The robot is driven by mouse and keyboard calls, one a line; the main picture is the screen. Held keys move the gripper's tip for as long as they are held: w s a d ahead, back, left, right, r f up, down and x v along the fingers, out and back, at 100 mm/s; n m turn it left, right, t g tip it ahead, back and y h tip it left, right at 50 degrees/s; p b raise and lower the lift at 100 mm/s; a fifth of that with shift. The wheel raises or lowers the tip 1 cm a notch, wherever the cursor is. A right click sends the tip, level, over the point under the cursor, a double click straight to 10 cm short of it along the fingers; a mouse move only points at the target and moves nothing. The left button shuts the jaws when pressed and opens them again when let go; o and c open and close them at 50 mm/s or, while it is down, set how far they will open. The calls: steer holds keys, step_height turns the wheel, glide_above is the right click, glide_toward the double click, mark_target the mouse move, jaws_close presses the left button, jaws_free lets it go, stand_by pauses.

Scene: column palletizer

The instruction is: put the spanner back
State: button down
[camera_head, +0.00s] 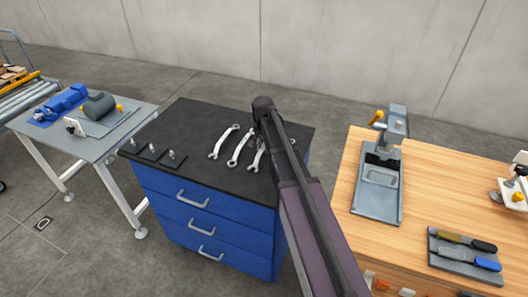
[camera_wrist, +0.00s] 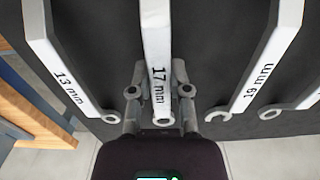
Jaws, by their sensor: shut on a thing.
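In the wrist view my gripper (camera_wrist: 160,91) has a finger on each side of the spanner marked 17 mm (camera_wrist: 158,60) and is shut on it near its ring end. The spanner marked 13 mm (camera_wrist: 62,70) is to its left and the one marked 19 mm (camera_wrist: 265,65) to its right; part of another shows at the right edge. In the head view several silver spanners (camera_head: 224,141) lie side by side on the black cabinet top (camera_head: 200,115). My arm hides my gripper there. I cannot tell whether the 17 mm spanner touches the top.
The blue drawer cabinet (camera_head: 215,225) has three small posts on dark pads (camera_head: 155,153) at its left. A wooden bench (camera_head: 420,210) with a grey fixture (camera_head: 379,195) and a tool tray (camera_head: 455,262) stands right. A grey table (camera_head: 135,113) stands left.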

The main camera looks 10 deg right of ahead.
mark_target(263, 147)
steer(key=shift+f, duration=0.1)
stand_by(0.3)
steer(key=shift+f, duration=0.15)
steer(key=c, duration=0.6)
jaws_free()
step_height(263, 147, up, 12)
steer(key=p, duration=1.2)
steer(key=shift+r, duration=0.2)
steer(key=s+n, duration=0.2)
steer(key=s, duration=0.5)
steer(key=s+n, duration=0.2)
steer(key=s, duration=0.5)
steer(key=s+n, duration=0.2)
steer(key=s, duration=0.6)
steer(key=shift+d+n, duration=0.2)
steer(key=shift+n, duration=0.2)
